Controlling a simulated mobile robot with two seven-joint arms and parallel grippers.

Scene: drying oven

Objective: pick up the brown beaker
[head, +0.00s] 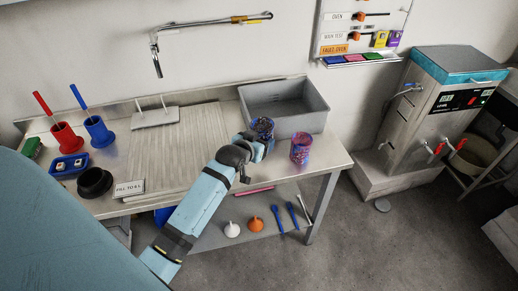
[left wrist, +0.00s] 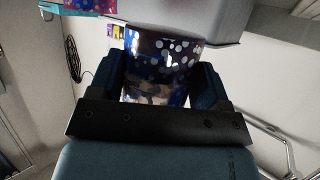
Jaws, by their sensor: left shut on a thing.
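A patterned beaker (head: 263,125) in dark blue and brown with pale spots is at the front of the grey bin. In the left wrist view the beaker (left wrist: 162,55) sits between both fingers, its lower part mottled brown and blue. My left gripper (head: 257,146) is shut on this beaker. I cannot tell whether its base touches the table. A second beaker (head: 300,149), pink and purple-blue, stands upright to the right near the table's edge, apart from the gripper. My right gripper is not in view.
The grey bin (head: 312,104) stands right behind the held beaker. A ribbed board (head: 170,140) lies left of my arm. Red (head: 66,138) and blue (head: 99,132) holders, a black bowl (head: 95,182) and a sign (head: 129,188) stand farther left. Funnels lie on the lower shelf.

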